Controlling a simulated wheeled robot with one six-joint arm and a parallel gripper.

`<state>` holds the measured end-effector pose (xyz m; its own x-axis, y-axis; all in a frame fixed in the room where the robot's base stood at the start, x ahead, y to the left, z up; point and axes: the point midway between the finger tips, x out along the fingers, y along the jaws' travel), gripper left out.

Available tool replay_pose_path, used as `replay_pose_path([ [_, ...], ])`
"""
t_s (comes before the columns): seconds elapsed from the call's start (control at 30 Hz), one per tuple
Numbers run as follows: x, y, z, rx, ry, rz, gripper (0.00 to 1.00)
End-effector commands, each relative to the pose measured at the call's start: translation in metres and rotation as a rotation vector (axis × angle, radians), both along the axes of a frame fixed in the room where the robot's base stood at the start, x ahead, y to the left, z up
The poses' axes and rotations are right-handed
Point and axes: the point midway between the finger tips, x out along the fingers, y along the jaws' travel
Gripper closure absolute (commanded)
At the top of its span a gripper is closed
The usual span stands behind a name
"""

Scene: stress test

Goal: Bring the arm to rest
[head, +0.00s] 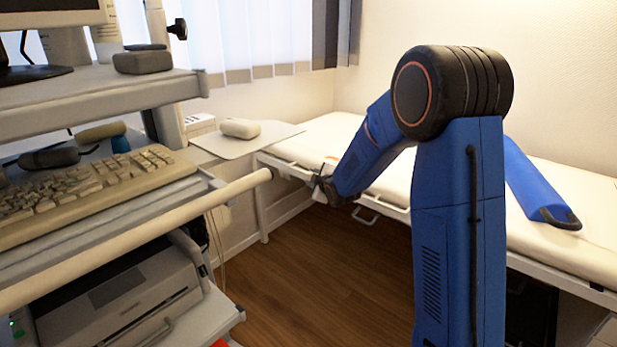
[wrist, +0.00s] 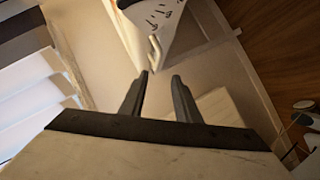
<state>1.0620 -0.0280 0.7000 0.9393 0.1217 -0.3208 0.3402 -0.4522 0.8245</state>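My blue arm rises in the right half of the head view, bends at a large black joint and slopes down to the left. My gripper (head: 322,186) is at its lower end, small and partly unclear, near the front edge of the white couch (head: 580,222). In the wrist view, the two dark fingers of my gripper (wrist: 160,76) stand apart. Nothing shows between them, so the gripper is open and empty.
A cart at left carries a keyboard (head: 85,185), a printer (head: 120,290) and a pale rail (head: 130,240). A light board (head: 205,143) with a small pale object (head: 240,128) lies left of the gripper. Wooden floor (head: 325,265) is open between cart and couch.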

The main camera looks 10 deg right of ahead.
Motion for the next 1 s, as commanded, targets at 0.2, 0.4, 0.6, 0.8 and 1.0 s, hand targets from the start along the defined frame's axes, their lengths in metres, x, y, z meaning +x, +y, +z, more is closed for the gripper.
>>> replay_pose_path([
  [0.2,-0.012,-0.002,0.004,0.0,0.0,0.0,0.71],
  [0.4,-0.014,-0.002,0.004,0.0,0.001,0.0,0.71],
  [0.6,-0.016,-0.002,0.007,0.004,0.004,-0.004,0.71],
  [0.8,-0.045,-0.01,0.028,0.057,0.063,-0.051,0.71],
  [1.0,-0.099,-0.021,0.052,0.151,0.17,-0.137,0.71],
])
